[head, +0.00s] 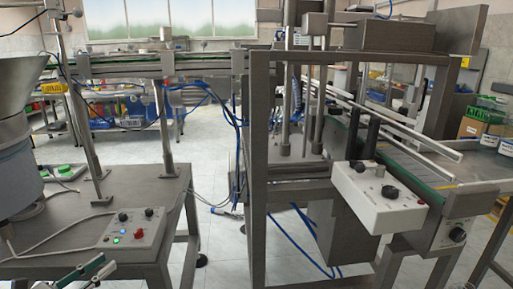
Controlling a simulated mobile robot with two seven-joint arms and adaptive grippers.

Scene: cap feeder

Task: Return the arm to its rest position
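My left gripper (103,265) shows at the bottom left edge of the head view, with its two fingers pointing up and to the right. Its fingertips look apart with a narrow gap, and I see nothing between them. It is in front of the left metal table (80,217), below the control box (132,232) in the picture. The rest of my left arm is cut off by the frame. My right gripper is not in view.
A bowl feeder (22,165) stands at the far left. A metal frame machine (257,120) with a white control box (378,198) and a conveyor (415,180) fills the right. An overhead track (120,68) spans between. Clear floor (217,232) shows between the tables, with blue hoses.

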